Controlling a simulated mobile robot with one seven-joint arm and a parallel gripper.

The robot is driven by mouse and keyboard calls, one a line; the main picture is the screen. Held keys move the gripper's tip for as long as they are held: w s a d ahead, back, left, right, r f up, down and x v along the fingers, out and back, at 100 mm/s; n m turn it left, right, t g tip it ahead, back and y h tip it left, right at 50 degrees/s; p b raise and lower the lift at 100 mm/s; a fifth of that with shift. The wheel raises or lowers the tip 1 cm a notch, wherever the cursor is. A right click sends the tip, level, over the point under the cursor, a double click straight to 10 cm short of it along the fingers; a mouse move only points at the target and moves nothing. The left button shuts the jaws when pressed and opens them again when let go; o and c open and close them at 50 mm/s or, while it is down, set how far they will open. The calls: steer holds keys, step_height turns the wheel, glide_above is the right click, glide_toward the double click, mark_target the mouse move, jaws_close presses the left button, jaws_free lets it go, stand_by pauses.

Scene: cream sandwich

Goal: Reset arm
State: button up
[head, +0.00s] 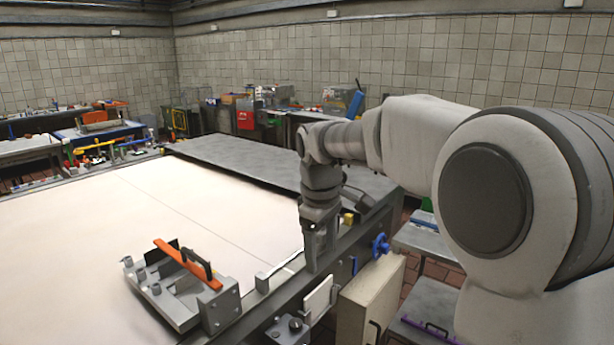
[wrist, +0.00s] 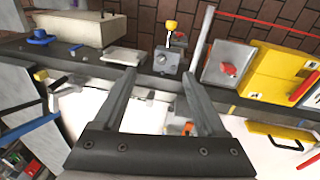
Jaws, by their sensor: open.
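My gripper (wrist: 163,90) shows in the wrist view with its two fingers spread apart and nothing between them. In the head view my gripper (head: 318,262) points down over the near right edge of the large white-topped table (head: 150,215). It hangs close to the table's dark metal rail; I cannot tell whether it touches it. My arm reaches in from the right and bends down at the wrist.
A metal fixture with an orange bar (head: 187,264) stands on the table left of my gripper. A beige box (head: 372,295) and a blue knob (head: 380,246) are at the table's side. A grey metal plate (head: 260,160) lies behind. The white tabletop is mostly clear.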

steer(key=s+d+r+m+t, duration=0.1)
steer(key=s+d+r+m, duration=0.2)
steer(key=s, duration=0.4)
steer(key=s+d+r+m+t, duration=0.1)
steer(key=s+d+r+m, duration=0.15)
steer(key=s+d, duration=0.35)
steer(key=s+d+f+m+t, duration=0.1)
steer(key=s+f+m, duration=0.1)
steer(key=s, duration=0.4)
steer(key=s+d+f+m, duration=0.1)
steer(key=s+f+m, duration=0.1)
steer(key=s, duration=0.4)
steer(key=shift+s+d+f+m+t, duration=0.2)
steer(key=shift+s+f+m+t, duration=0.2)
steer(key=shift+m, duration=0.35)
steer(key=shift+w, duration=0.1)
